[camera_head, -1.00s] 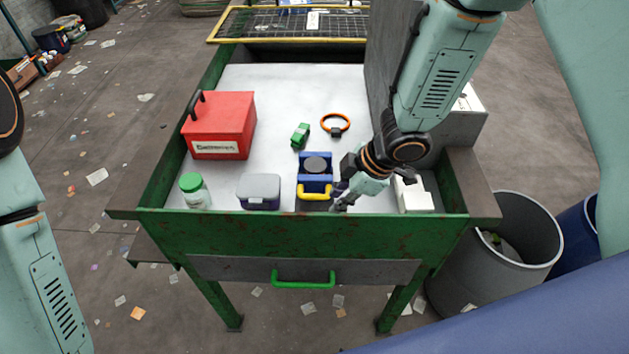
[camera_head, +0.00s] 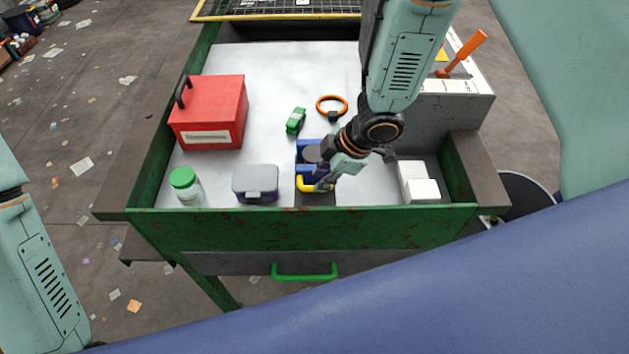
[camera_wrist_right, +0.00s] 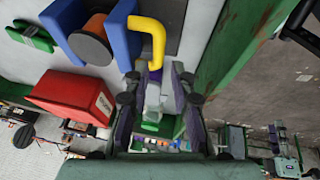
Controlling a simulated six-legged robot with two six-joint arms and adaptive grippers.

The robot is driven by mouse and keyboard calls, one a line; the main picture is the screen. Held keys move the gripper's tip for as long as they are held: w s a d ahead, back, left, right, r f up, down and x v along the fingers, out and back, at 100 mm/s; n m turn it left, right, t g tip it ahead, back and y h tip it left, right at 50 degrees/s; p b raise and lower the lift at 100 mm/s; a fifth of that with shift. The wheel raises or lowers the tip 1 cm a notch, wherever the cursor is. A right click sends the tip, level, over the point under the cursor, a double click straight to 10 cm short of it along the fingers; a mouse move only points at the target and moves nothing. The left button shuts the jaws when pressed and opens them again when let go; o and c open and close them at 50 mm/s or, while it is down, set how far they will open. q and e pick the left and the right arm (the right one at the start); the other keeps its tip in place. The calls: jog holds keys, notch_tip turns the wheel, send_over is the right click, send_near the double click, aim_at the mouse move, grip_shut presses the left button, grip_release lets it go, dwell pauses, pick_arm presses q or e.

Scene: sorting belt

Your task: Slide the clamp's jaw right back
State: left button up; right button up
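The clamp (camera_head: 303,172) is blue with a bent yellow handle (camera_head: 304,186) and stands near the table's front edge. A round, dark-topped piece (camera_head: 312,153) sits between its blue jaws; in the right wrist view the piece (camera_wrist_right: 92,42) has orange-brown sides. My right gripper (camera_head: 325,184) is low over the handle and partly hides the clamp. In the right wrist view its fingers (camera_wrist_right: 156,72) are apart, with the handle's end (camera_wrist_right: 154,58) at the tips; I cannot tell whether they touch. My left gripper is out of view.
A grey-lidded box (camera_head: 256,180) and green-capped jar (camera_head: 185,182) stand left of the clamp. Behind are a green piece (camera_head: 296,121), an orange ring (camera_head: 331,98) and a red toolbox (camera_head: 208,112). White blocks (camera_head: 421,191) stand to the right. The raised green front edge (camera_head: 300,229) is close.

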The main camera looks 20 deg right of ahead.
aim_at(316, 182)
jog(key=x, duration=0.4)
jog(key=shift+w+d, duration=0.15)
jog(key=shift+d, duration=0.15)
jog(key=shift+s+a+r, duration=0.1)
jog(key=shift+s+a, duration=0.1)
jog(key=shift+a, duration=0.05)
jog(key=shift+w+d, duration=0.15)
jog(key=shift+w, duration=0.1)
jog(key=c, duration=0.4)
grip_shut()
